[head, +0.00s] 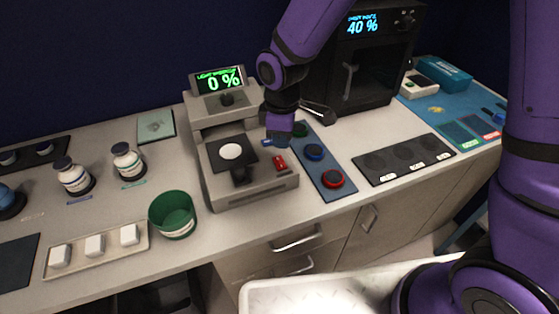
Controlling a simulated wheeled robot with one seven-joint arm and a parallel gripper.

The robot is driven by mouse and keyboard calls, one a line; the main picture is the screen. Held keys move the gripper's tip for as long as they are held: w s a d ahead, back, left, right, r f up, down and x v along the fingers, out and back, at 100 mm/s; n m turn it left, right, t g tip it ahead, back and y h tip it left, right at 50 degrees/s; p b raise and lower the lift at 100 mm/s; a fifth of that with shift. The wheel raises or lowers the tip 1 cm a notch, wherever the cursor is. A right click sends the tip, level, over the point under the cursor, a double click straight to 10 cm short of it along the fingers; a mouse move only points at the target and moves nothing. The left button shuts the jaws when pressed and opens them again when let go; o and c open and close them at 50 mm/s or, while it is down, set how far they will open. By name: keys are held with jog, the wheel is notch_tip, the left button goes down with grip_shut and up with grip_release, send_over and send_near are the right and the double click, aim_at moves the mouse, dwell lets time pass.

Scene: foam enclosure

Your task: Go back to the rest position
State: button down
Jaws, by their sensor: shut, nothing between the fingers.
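My purple arm reaches in from the upper right. Its end, my gripper (277,142), points down over the counter, just right of the grey light-meter device (245,187) and by the far end of the blue button panel (320,160). The gripper looks shut and empty, but its fingertips are small and partly hidden. I cannot tell whether it touches a button or the panel. The device's display (219,80) reads 0 % in green. A white disc (231,151) lies on its black plate, and a red switch (280,163) sits on its right side.
A dark oven-like box (366,70) reading 40 % stands behind the panel. A green cup (173,213), a tray (100,262) of white blocks and two bottles (72,176) are at left. A black pad (403,158) lies right. A pale bin (290,296) is in front.

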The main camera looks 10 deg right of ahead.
dwell(0.4)
jog(key=s+d+r+m+t, duration=0.1)
jog(key=s+d+r+m, duration=0.15)
jog(key=d+r, duration=0.5)
jog(key=s+d+r+m+t, duration=0.1)
jog(key=d+r+m, duration=0.4)
jog(key=r, duration=0.4)
jog(key=s+d+r+m+t, duration=0.1)
jog(key=s+d+r+m, duration=0.3)
jog(key=s+d, duration=0.2)
jog(key=s+d+r+m+t, duration=0.2)
jog(key=s+d+r, duration=0.3)
jog(key=s, duration=0.4)
jog(key=shift+d+m, duration=0.55)
jog(key=shift+m, duration=0.3)
